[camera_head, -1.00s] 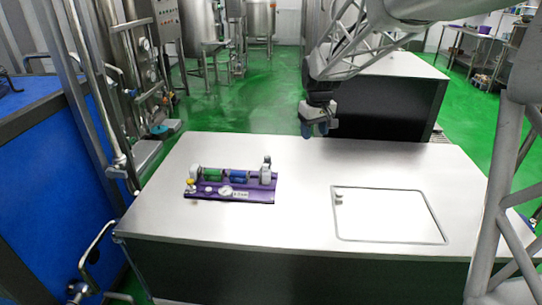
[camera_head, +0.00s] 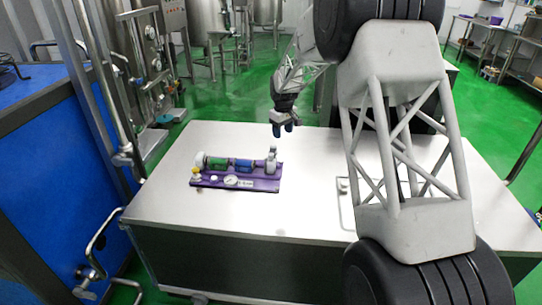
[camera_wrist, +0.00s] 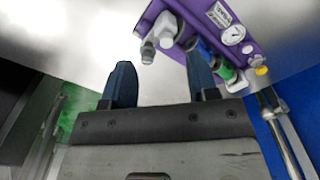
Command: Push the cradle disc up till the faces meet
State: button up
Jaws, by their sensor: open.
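A purple rig (camera_head: 263,185) lies on the steel table, with a green cylinder (camera_head: 217,164) and a blue cylinder (camera_head: 243,166) in line between pale end blocks. A white block (camera_head: 270,166) with a grey fitting stands at its right end. I cannot tell which part is the cradle disc or whether the faces meet. My gripper (camera_head: 283,131) is open and empty above and behind the rig's right end. In the wrist view, the rig's purple base (camera_wrist: 188,10) is beyond the fingers (camera_wrist: 160,75), with the grey fitting (camera_wrist: 147,50) nearest. The right finger partly overlaps the rig.
The rig carries a round gauge (camera_head: 231,181) and a yellow knob (camera_head: 195,170). The table top (camera_head: 300,205) in front of the rig is clear. A blue cabinet (camera_head: 60,180) stands at left.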

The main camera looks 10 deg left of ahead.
jog(key=n, duration=0.1)
send_over(271, 154)
notch_tip(271, 154, down, 8)
jog(key=shift+f, duration=0.1)
jog(key=shift+f, duration=3.85)
grip_shut()
jog(key=shift+a, duration=0.1)
